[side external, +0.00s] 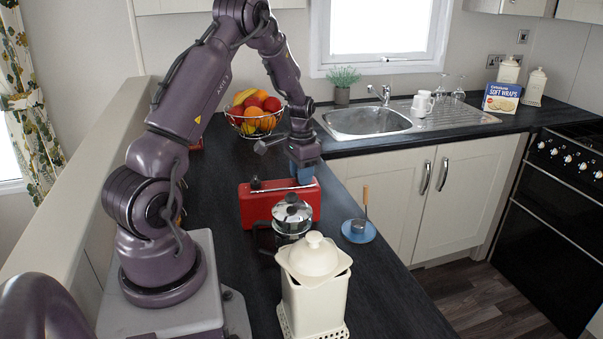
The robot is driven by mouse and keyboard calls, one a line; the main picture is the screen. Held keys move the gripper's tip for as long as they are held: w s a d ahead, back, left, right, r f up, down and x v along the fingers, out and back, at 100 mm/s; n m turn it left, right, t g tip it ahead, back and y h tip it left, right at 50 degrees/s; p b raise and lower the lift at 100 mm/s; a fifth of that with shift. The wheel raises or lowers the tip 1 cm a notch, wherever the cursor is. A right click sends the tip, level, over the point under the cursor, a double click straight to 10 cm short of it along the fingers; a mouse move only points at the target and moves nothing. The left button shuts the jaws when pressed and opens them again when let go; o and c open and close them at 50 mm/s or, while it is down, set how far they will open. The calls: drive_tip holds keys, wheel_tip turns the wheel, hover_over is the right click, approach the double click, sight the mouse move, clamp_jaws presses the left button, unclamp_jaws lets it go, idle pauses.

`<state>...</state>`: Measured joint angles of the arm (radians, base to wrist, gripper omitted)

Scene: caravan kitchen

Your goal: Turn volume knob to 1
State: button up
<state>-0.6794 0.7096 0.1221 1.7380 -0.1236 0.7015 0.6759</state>
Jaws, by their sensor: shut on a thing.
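A red box-shaped device (281,206), which looks like a radio, stands on the dark worktop at the middle of the side external view. A small black knob (255,182) sticks up at the left end of its top and stands free. My gripper (304,177) points down at the right end of the device's top, with a bluish part at its lower end. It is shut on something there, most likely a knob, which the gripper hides. No dial marks or numbers can be read.
A steel pot (292,216) and a cream canister (315,290) stand close in front of the device. A blue saucer (361,236) with an upright wooden-handled tool lies to the right. A fruit bowl (254,113) stands behind, near my arm.

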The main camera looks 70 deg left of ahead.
drive_tip(key=shift+n, duration=0.7)
drive_tip(key=o, duration=0.9)
drive_tip(key=shift+o, duration=0.2)
wheel_tip(320, 180, up, 13)
